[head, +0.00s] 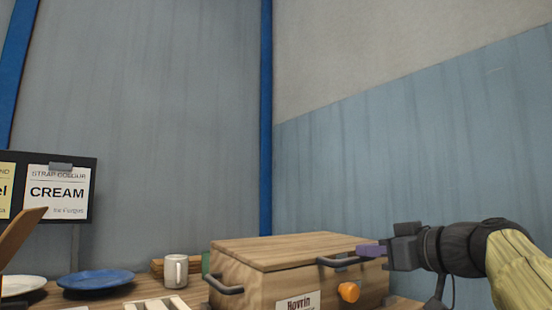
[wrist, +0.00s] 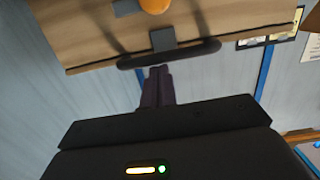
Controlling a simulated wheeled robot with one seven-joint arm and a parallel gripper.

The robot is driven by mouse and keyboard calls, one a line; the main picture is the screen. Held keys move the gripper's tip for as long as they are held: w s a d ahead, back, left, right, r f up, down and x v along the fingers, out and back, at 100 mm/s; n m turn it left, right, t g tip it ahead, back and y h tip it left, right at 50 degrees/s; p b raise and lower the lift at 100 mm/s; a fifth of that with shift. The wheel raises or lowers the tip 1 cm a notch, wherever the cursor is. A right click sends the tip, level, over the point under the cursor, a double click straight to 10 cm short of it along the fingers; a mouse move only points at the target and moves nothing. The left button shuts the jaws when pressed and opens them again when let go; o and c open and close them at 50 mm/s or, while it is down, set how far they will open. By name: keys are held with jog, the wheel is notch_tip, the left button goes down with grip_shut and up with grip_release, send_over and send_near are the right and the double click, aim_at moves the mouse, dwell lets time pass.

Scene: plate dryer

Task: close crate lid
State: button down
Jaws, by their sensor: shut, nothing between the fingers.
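The wooden crate (head: 240,285) stands at the lower middle of the head view, with a label reading "Hovrin" on its front. Its wooden lid (head: 285,246) lies flat across the top; I cannot tell whether it is fully flush. A dark handle (head: 330,262) and an orange knob (head: 348,292) are on the near right side. My gripper (head: 369,250) is shut and empty, its purple fingers at the handle. In the wrist view the fingertips (wrist: 158,72) are right beside the handle bar (wrist: 170,53); contact is unclear.
Left of the crate are a white mug (head: 175,270), a blue plate (head: 95,280) and a white plate (head: 20,286). A tilted brown wooden piece (head: 18,236) is at the far left. A sign (head: 58,190) reading "CREAM" stands behind. Space above the crate is clear.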

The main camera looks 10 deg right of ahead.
jog(key=shift+w+a+f+p, duration=0.25)
jog(key=shift+w+f+p, duration=0.1)
jog(key=shift+f, duration=0.1)
notch_tip(320, 180, up, 4)
jog(key=s+d+p, duration=0.1)
jog(key=s+p, duration=0.1)
jog(key=s+d+f+p, duration=0.1)
jog(key=s+d+f, duration=0.3)
jog(key=s, duration=0.2)
jog(key=shift+s+f, duration=0.15)
jog(key=shift+s, duration=0.25)
jog(key=shift+w, duration=0.1)
